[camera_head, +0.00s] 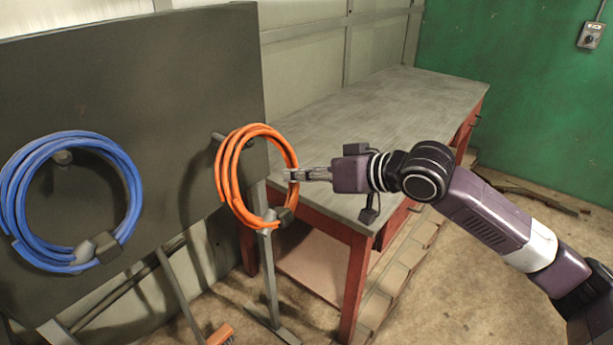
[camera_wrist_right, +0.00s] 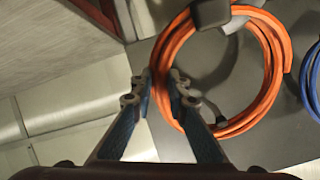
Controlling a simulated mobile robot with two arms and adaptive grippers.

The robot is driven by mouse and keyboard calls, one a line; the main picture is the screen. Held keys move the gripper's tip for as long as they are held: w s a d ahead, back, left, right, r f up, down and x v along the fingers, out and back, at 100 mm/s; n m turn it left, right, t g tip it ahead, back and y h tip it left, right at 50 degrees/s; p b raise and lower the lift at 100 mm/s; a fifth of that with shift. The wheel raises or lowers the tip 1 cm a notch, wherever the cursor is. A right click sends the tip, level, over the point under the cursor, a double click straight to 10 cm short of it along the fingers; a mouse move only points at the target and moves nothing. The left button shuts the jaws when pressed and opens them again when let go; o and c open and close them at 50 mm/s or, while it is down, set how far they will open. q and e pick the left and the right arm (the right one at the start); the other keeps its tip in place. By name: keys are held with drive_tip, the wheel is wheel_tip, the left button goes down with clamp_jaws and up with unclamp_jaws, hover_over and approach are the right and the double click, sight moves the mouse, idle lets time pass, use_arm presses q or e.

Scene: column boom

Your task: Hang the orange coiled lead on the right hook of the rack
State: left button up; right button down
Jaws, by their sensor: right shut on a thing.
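The orange coiled lead (camera_head: 222,177) hangs upright in front of the right end of the dark rack board (camera_head: 140,80), its grey-black clip at the bottom. My right gripper (camera_head: 291,174) is shut on the coil's right side. The right wrist view shows the fingertips (camera_wrist_right: 166,88) at the orange coil's (camera_wrist_right: 174,48) left edge. The right hook (camera_head: 216,136) is a short dark peg by the coil's upper left. In the wrist view the peg (camera_wrist_right: 222,117) appears inside the ring's outline; I cannot tell whether it passes through. My left gripper is out of view.
A blue coiled lead (camera_head: 20,170) hangs on the rack's left hook (camera_head: 62,157). A grey-topped workbench (camera_head: 390,110) with red legs stands behind and right of the orange coil. A brush (camera_head: 220,334) lies on the floor below. Open floor lies at the right front.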

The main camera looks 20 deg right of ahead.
sight(285, 168)
drive_tip(key=shift+w+a, duration=0.55)
drive_tip(key=shift+w, duration=0.2)
drive_tip(key=shift+w+a, duration=0.5)
drive_tip(key=shift+w, duration=0.25)
drive_tip(key=shift+w+a+f+p, duration=0.25)
drive_tip(key=shift+w+f+p, duration=0.2)
drive_tip(key=shift+f, duration=0.25)
